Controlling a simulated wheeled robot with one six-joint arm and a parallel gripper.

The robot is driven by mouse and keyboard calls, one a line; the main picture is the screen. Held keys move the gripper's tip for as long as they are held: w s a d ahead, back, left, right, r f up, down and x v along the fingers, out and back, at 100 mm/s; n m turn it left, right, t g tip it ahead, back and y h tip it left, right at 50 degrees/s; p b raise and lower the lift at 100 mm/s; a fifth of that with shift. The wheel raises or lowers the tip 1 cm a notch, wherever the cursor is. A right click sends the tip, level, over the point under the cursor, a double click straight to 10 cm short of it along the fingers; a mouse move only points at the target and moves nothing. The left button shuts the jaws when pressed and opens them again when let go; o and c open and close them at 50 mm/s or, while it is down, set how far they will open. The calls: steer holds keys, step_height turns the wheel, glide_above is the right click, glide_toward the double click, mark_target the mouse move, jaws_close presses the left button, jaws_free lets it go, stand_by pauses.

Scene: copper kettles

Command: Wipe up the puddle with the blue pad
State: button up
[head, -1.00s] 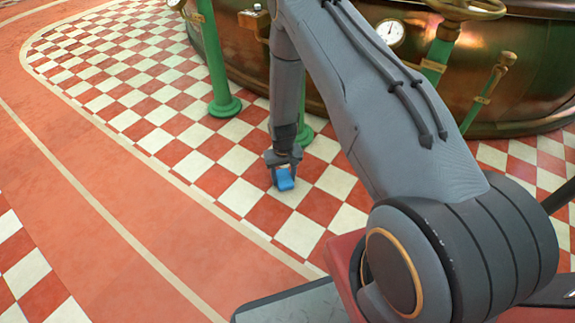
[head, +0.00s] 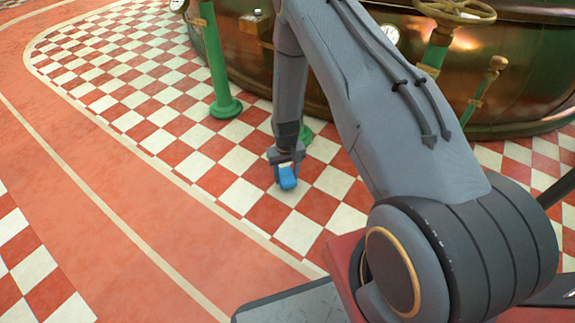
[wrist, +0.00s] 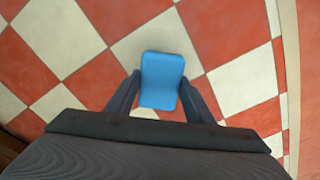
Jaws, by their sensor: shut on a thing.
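The blue pad (head: 287,180) is held at the end of my arm, low over the red and white checkered floor. In the wrist view the pad (wrist: 162,80) sits between the two dark fingers, its broad blue face showing. My gripper (head: 285,168) is shut on it. I cannot tell whether the pad touches the floor. I cannot make out a puddle clearly in either view.
A green post (head: 218,70) with a round foot stands left of my gripper. A large copper kettle (head: 420,95) with a brass handwheel (head: 455,11) fills the back right.

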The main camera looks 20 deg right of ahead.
mark_target(286, 175)
steer(key=shift+r+p, duration=1.55)
steer(key=shift+r, duration=0.9)
